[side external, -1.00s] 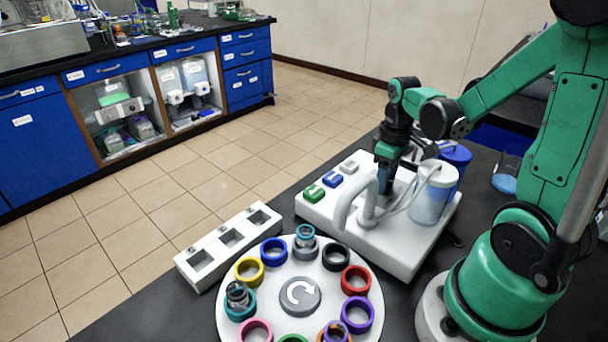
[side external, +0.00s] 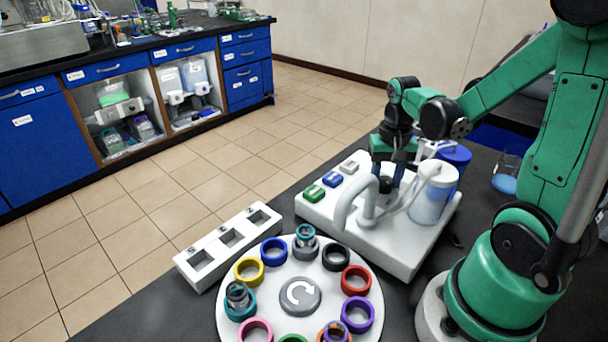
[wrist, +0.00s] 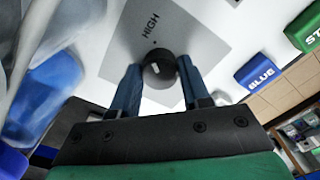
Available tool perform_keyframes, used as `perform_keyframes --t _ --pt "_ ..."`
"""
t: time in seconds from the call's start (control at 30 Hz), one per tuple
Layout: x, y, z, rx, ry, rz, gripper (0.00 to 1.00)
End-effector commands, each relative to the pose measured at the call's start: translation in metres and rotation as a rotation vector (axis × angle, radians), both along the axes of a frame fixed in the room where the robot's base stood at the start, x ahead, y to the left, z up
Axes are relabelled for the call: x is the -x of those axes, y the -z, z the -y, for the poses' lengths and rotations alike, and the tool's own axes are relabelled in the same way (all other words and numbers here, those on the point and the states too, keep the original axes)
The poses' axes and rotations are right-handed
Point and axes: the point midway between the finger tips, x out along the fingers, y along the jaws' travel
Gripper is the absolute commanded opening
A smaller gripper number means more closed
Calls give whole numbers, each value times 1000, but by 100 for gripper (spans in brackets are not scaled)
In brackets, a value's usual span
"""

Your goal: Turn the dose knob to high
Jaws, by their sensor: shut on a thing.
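The dose knob (wrist: 158,76) is a round black knob with a small pale mark on top. It sits on a grey plate (wrist: 195,45) printed with HIGH and a small dot above the knob in the wrist view. My gripper (wrist: 160,72) is shut on the knob, one blue finger on each side. The pale mark shows near the middle of the knob's top; I cannot tell exactly where it points. In the side view my gripper (side external: 391,180) reaches down to the white console (side external: 400,245) behind the curved white spout, and the knob is mostly hidden.
Green (side external: 314,193), blue (side external: 331,179) and white (side external: 349,166) buttons lie left of my gripper. The spout (side external: 343,205) and a vessel of bluish liquid (side external: 433,195) stand close by. A carousel (side external: 262,305) with coloured rings is in front, beside a white rack (side external: 215,262).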

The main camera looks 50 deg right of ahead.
Motion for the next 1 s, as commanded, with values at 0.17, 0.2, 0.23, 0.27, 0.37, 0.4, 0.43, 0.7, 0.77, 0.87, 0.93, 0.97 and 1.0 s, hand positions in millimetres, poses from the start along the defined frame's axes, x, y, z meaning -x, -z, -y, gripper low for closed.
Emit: perform_keyframes --t 0.17,0.2,0.23,0.27,0.37,0.4,0.43,0.7,0.77,0.87,0.93,0.97,1.0 --pt "0 0 0 -1 92 -1 0" --pt "0 0 0 -1 106 -1 0" --pt "0 0 0 -1 117 -1 0" --pt "0 0 0 -1 127 -1 0" --pt "0 0 0 -1 151 -1 0" --pt "0 0 0 -1 157 -1 0" --pt "0 0 0 -1 161 -1 0" --pt "0 0 0 -1 173 -1 0" --pt "0 0 0 -1 173 -1 0" --pt "0 0 0 -1 172 -1 0" --pt "0 0 0 0 172 0 50" --pt "0 0 0 0 172 0 58" --pt "0 0 0 0 172 0 70"
